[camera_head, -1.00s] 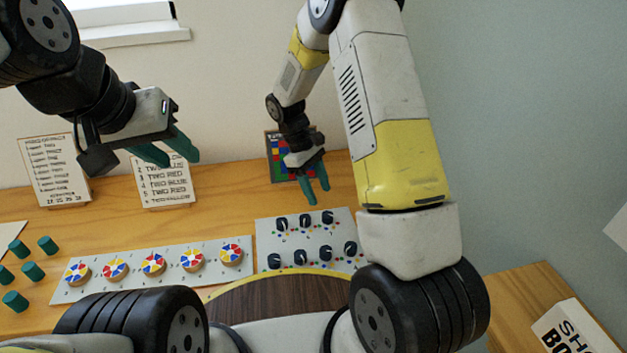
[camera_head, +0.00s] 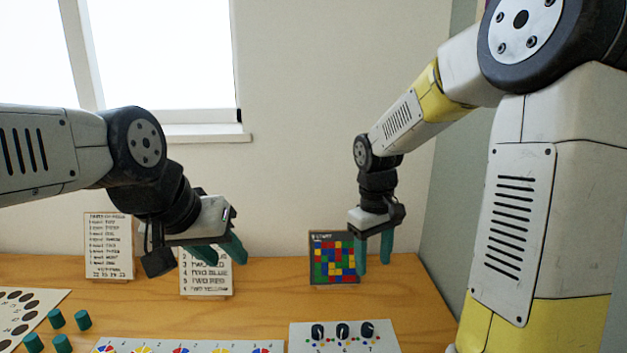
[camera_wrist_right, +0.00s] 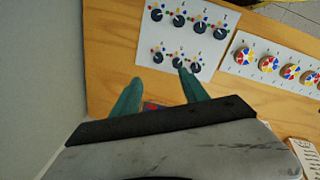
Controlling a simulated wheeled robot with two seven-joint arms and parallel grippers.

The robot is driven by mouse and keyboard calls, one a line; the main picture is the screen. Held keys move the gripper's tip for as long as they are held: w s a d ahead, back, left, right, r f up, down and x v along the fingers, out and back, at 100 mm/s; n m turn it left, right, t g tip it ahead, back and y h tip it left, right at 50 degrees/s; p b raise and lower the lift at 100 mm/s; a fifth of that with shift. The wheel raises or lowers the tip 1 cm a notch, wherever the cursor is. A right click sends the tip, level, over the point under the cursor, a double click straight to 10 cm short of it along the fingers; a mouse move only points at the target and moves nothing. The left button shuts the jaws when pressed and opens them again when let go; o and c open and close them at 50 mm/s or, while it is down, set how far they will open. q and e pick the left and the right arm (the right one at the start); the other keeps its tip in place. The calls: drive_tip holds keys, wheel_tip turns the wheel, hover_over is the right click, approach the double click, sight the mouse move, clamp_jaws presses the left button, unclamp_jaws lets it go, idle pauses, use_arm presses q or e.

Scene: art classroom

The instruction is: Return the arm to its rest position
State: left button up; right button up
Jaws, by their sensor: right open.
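My right gripper (camera_head: 373,262) is open and empty in the head view, pointing down above the back of the table. Its green fingertips overlap the right edge of a small framed colour-grid board in the picture. In the right wrist view, its two fingers (camera_wrist_right: 160,88) stand apart with nothing between them, above the table and the panel of dark knobs. My left gripper (camera_head: 221,254) hangs in front of a card with a written list. Its green fingers look apart and nothing shows between them.
The wooden table (camera_head: 270,277) carries the colour-grid board (camera_head: 333,247), list cards (camera_head: 206,284), a knob panel (camera_head: 318,342), a strip of colour wheels (camera_wrist_right: 288,65) and several green pegs (camera_head: 83,320). A wall and window sill (camera_head: 195,132) stand behind.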

drive_tip(key=s+r+m+t+y, duration=0.2)
drive_tip(key=s+r+m+t, duration=0.3)
drive_tip(key=s+r, duration=0.6)
drive_tip(key=s+t, duration=0.1)
drive_tip(key=s, duration=0.2)
drive_tip(key=shift+s+d+r+y, duration=0.35)
drive_tip(key=shift+d+y, duration=0.05)
